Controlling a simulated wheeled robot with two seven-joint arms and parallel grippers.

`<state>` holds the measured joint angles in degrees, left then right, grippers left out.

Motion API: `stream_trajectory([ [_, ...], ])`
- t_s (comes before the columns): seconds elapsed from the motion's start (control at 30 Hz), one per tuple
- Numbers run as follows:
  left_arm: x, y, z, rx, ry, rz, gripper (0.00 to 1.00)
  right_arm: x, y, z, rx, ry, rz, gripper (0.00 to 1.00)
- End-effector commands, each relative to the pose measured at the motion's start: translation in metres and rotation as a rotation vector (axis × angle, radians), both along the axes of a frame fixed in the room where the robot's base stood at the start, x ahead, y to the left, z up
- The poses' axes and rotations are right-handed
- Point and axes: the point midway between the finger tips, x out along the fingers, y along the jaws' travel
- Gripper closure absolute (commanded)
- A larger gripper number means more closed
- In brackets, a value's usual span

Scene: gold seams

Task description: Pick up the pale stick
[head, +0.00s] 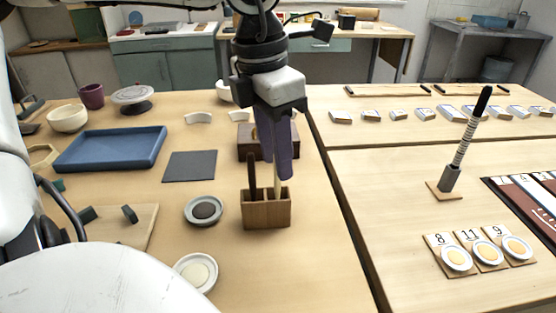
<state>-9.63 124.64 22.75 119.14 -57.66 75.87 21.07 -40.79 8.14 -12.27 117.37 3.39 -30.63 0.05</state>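The pale stick (277,183) stands upright in a small wooden holder (267,211) on the near table. Only a short lower length of it shows. A dark stick (251,172) stands in the same holder, to its left. My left gripper (279,165) points down over the holder, with its purple-grey fingers in front of or around the top of the pale stick. The fingers overlap in this view, so I cannot tell whether they touch or grip the stick. My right gripper is not in view.
A wooden box (248,150) stands behind the holder. Two small dishes, a dark one (205,210) and a pale one (196,271), lie to the left. A grey mat (190,166) and blue tray (110,150) lie further left. The table at right of the holder is clear.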

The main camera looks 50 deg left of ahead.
Motion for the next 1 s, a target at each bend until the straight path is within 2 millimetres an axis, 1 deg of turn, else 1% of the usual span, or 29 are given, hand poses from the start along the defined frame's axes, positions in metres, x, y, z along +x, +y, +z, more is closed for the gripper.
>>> stream_trajectory([
  [0.03,-0.001,-0.002,-0.010,-0.002,0.005,-0.001,0.69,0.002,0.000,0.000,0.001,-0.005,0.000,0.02],
  [0.1,0.000,-0.004,-0.022,-0.001,0.006,-0.001,0.69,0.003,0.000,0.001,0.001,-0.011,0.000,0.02],
  [0.2,0.002,-0.004,-0.034,-0.001,0.003,0.000,0.69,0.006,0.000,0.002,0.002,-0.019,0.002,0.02],
  [0.33,0.003,-0.004,-0.041,-0.002,0.001,0.001,0.69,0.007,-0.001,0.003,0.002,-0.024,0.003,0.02],
  [0.53,0.003,-0.004,-0.040,-0.001,-0.001,0.001,0.69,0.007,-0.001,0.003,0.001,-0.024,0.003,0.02],
  [0.57,0.003,-0.004,-0.040,-0.001,-0.001,0.001,0.72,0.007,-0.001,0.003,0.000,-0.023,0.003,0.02],
  [0.7,0.003,-0.004,-0.040,-0.001,-0.001,0.001,0.96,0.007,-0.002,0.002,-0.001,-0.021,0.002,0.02],
  [0.73,0.003,-0.004,-0.040,-0.001,-0.001,0.001,1.00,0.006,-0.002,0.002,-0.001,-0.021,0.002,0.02],
  [1.0,0.003,-0.004,-0.040,-0.001,-0.001,0.001,1.00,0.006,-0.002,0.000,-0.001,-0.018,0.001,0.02],
])
